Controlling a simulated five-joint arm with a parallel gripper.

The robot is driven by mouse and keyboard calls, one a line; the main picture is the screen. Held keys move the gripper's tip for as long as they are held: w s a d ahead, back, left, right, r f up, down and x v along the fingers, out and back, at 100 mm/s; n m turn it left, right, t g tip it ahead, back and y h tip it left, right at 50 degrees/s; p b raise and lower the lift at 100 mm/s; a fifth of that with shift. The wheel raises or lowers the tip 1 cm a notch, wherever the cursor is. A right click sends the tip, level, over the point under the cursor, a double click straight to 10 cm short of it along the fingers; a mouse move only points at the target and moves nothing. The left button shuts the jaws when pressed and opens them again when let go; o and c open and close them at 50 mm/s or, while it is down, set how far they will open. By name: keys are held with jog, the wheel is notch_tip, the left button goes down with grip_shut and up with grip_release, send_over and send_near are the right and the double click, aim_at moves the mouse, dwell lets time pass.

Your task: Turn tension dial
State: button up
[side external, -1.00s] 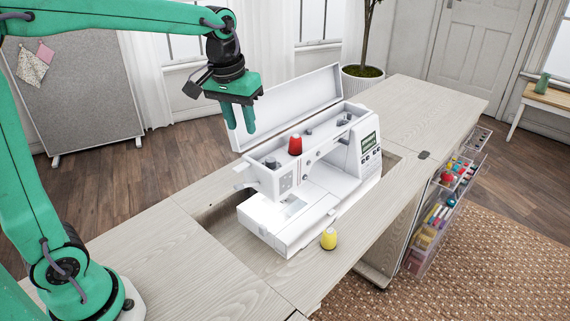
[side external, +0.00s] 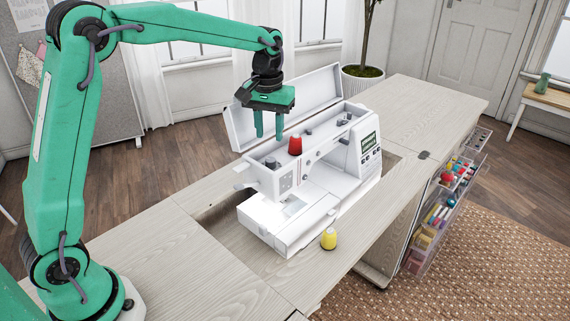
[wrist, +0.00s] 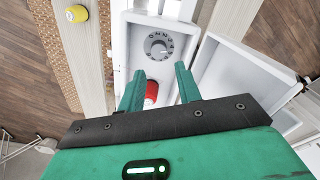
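The white sewing machine (side external: 318,190) stands in the cabinet top. A dark round dial (wrist: 158,46) with markings around it sits on the machine's top face, ahead of my fingers in the wrist view. It appears to be the dark knob (side external: 271,162) at the machine's left end in the side view. A red thread spool (side external: 295,145) stands on the top, and in the wrist view the spool (wrist: 151,92) shows between my fingers. My gripper (side external: 268,137) hangs fingers-down above the back of the machine, open and empty, clear of the dial. It also shows in the wrist view (wrist: 157,80).
The raised white lid (side external: 305,103) stands behind the machine, close to my gripper. A yellow spool (side external: 329,238) stands in front of the machine. Drawers with threads (side external: 436,215) stick out at the right. The table's left part (side external: 160,255) is clear.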

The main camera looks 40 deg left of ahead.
aim_at(271, 159)
jog(key=shift+f, duration=3.75)
jog(key=shift+c, duration=0.2)
jog(key=c, duration=0.7)
